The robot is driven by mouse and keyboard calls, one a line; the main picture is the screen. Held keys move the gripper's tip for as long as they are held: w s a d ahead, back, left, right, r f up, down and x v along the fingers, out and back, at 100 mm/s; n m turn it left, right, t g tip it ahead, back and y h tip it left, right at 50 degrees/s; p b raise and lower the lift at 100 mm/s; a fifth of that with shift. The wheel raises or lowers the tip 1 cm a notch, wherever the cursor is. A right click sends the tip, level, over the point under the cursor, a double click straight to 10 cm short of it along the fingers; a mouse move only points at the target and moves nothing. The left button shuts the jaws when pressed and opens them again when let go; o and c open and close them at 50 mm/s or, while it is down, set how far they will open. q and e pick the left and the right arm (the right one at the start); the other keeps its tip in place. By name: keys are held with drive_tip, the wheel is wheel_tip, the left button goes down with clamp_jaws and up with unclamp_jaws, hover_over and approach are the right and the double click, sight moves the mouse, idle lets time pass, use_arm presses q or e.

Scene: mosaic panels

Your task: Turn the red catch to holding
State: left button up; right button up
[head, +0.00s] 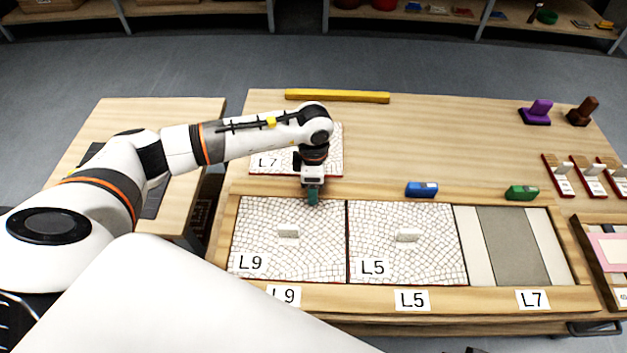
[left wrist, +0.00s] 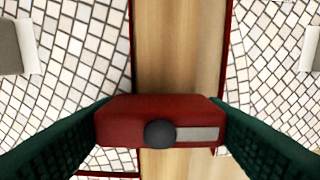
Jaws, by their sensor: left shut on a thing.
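The red catch (left wrist: 150,120) is between the fingers of my left gripper (left wrist: 160,128) in the left wrist view, a red block with a dark round knob and a pale grey stripe. Its long side lies across the wooden strip, and its left end reaches over a mosaic panel's edge. In the head view my left gripper (head: 313,198) points down at the rail behind the L9 panel (head: 330,262) and hides the catch. The gripper is shut on it. The catch's underside is hidden. My right gripper is not in view.
A blue catch (head: 421,189) and a green catch (head: 522,193) lie along the same rail. The L5 panel (head: 430,260) sits beside L9; the L7 bay (head: 512,245) has no mosaic panel.

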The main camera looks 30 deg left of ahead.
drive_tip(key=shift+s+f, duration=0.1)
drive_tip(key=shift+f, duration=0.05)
use_arm(q)
drive_tip(key=o, duration=1)
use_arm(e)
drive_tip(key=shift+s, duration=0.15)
use_arm(q)
drive_tip(key=shift+r, duration=0.4)
wheel_tip(320, 180, up, 11)
drive_tip(key=shift+r+p, duration=0.1)
drive_tip(key=shift+p, duration=0.8)
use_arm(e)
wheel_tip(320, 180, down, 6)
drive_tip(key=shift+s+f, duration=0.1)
